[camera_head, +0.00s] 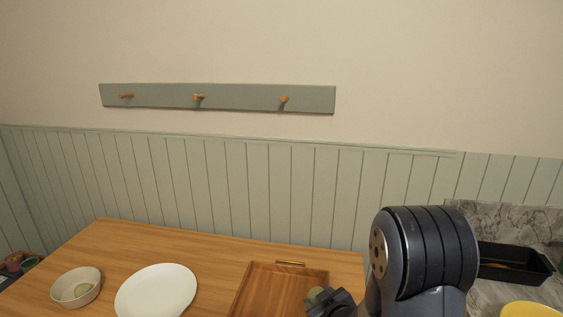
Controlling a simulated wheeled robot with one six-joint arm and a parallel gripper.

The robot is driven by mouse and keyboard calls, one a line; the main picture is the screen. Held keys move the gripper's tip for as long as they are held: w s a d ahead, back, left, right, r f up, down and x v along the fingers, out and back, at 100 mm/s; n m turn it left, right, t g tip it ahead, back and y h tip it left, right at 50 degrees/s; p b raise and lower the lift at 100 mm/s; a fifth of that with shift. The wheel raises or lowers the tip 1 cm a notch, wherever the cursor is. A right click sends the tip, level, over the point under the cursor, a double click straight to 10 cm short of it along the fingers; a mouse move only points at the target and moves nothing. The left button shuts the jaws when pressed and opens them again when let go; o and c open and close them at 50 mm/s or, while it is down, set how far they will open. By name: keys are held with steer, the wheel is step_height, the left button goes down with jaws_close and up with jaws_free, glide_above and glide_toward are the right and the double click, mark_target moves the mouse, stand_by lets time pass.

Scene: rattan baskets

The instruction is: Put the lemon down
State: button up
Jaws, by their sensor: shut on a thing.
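My gripper (328,301) is at the bottom of the view, over the right part of the wooden tray (268,284).
A black pan (513,268) and a yellow dish (530,310) are at right. Wall pegs hang behind.

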steer(key=s+d+f+m+h, duration=0.2)
steer(key=s+d+m+h, duration=0.1)
steer(key=d, duration=0.2)
steer(key=shift+s, duration=0.2)
steer(key=shift+d, duration=0.2)
